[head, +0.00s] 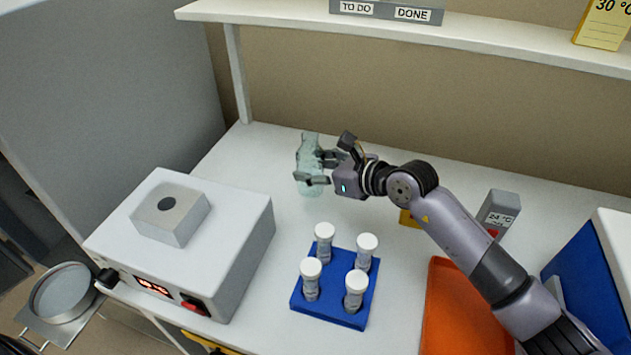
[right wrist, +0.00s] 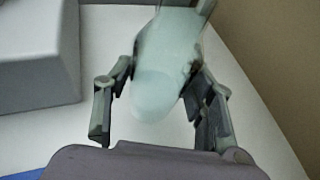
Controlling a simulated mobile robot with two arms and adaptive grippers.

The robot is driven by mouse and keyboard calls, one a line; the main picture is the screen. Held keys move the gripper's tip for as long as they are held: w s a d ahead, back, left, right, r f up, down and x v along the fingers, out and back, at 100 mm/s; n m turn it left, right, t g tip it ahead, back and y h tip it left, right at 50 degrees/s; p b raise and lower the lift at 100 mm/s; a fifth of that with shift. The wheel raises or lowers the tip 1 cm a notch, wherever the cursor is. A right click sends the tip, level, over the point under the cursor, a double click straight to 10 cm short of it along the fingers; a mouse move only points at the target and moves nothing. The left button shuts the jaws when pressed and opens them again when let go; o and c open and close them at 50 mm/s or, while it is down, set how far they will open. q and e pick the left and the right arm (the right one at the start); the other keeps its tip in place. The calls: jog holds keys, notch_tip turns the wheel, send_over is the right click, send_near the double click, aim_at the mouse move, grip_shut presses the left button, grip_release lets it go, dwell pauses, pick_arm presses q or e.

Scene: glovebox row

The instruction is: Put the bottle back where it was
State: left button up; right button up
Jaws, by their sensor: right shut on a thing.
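The bottle (head: 309,156) is pale, clear green glass and stands nearly upright at the back left of the white bench in the head view. My right gripper (head: 318,169) is shut on it from the right, with one finger on each side. In the right wrist view the bottle (right wrist: 165,70) lies between the two fingers of the right gripper (right wrist: 160,100). I cannot tell whether its base touches the bench. My left gripper is not in view.
A grey heater box (head: 240,247) stands at the left. A blue rack (head: 325,315) with several white-capped tubes is at the front middle. An orange tray (head: 450,310), a small grey 24 °C display (head: 499,208) and a blue box (head: 590,270) are at the right. A shelf (head: 480,35) runs above the back.

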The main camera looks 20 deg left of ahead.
aim_at(321, 187)
jog(key=shift+f, duration=2.35)
jog(key=shift+f, duration=0.2)
jog(key=o, duration=1.5)
